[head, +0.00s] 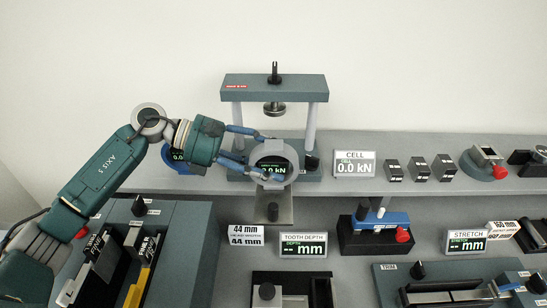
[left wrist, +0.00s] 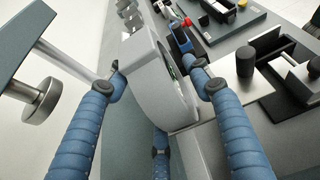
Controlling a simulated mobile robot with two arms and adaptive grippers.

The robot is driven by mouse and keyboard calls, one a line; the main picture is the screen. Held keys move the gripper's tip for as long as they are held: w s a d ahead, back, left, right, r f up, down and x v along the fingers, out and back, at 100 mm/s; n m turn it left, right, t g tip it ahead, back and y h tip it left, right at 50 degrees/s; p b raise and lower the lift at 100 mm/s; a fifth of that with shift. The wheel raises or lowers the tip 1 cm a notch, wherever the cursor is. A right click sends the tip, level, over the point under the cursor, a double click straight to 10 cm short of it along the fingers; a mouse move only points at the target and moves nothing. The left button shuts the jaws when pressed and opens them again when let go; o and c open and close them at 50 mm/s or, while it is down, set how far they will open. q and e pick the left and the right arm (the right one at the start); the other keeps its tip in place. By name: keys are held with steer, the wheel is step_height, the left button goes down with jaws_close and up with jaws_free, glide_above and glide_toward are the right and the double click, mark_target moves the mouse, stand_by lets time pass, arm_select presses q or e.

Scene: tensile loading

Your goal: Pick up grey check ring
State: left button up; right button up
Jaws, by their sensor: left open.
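The grey check ring (head: 291,155) stands at the press in the middle of the head view, a round grey body with a dark display showing 0.0 kN. My left gripper (head: 268,158) comes in from the left, open, its blue fingers reaching around the ring. In the left wrist view the ring (left wrist: 146,72) is between the spread fingers (left wrist: 158,80), its display edge-on. I cannot tell whether any finger touches it. My right gripper is not in view.
The press frame (head: 275,88) with its round plunger (head: 274,109) rises behind and above the ring. A CELL readout (head: 354,164) and several small dark weights (head: 419,168) stand to the right. A metal plate with a black knob (head: 273,212) lies in front.

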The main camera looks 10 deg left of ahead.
arm_select(q)
steer(key=shift+d, duration=0.2)
steer(key=shift+w+f, duration=0.1)
steer(key=shift+f, duration=0.05)
jaws_close()
steer(key=shift+w+r, duration=0.1)
steer(key=shift+r, duration=0.1)
steer(key=shift+r, duration=0.1)
steer(key=shift+r, duration=0.55)
step_height(320, 180, up, 19)
steer(key=b, duration=0.4)
steer(key=shift+f, duration=0.15)
